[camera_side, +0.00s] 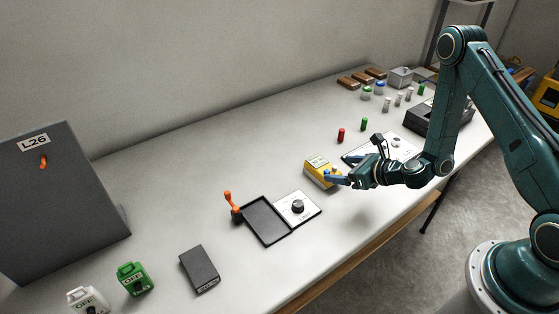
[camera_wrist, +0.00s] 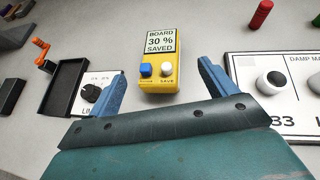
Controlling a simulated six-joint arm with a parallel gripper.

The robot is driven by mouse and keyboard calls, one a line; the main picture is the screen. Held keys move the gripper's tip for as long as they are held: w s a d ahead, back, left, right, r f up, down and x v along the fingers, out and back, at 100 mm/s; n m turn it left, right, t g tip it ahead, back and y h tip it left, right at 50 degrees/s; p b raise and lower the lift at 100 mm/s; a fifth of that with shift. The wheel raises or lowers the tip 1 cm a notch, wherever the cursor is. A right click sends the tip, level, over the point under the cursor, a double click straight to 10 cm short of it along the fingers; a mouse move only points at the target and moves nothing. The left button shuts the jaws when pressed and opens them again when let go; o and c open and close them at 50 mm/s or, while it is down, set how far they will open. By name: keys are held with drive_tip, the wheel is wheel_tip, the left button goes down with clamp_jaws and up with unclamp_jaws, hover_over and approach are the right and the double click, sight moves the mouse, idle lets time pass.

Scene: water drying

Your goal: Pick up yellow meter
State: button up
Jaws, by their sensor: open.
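The yellow meter (camera_side: 318,171) lies on the white table near the middle, beside my gripper. In the wrist view the yellow meter (camera_wrist: 160,62) has a screen reading "BOARD 30 % SAVED", a blue button and a white button. My gripper (camera_side: 338,178) has blue fingers and is close to the meter's near side in the side view. In the wrist view my gripper (camera_wrist: 161,80) is open, its fingers apart to the left and right of the meter's near end. Nothing is held between them. I cannot tell whether a finger touches the meter.
A black tray with a white dial panel (camera_side: 298,207) and an orange lever (camera_side: 231,203) stands left of the meter. A white panel with knobs (camera_wrist: 285,85) lies right. Red (camera_side: 341,135) and green (camera_side: 364,124) cylinders stand behind. Bare table lies behind the meter.

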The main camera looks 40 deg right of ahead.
sight(325, 167)
drive_tip(key=shift+w+a+f, duration=0.1)
drive_tip(key=shift+w+f, duration=0.05)
drive_tip(key=shift+w, duration=0.15)
drive_tip(key=shift+x, duration=2.8)
drive_tip(key=shift+c, duration=0.2)
drive_tip(key=c, duration=1.4)
wheel_tip(325, 167, up, 20)
drive_tip(key=shift+n+y, duration=0.6)
drive_tip(key=shift+s+a+r, duration=0.3)
drive_tip(key=shift+s+r, duration=0.55)
drive_tip(key=shift+r, duration=0.05)
drive_tip(key=shift+s+a+r, duration=0.3)
drive_tip(key=shift+s+r, duration=0.5)
drive_tip(key=shift+r, duration=0.1)
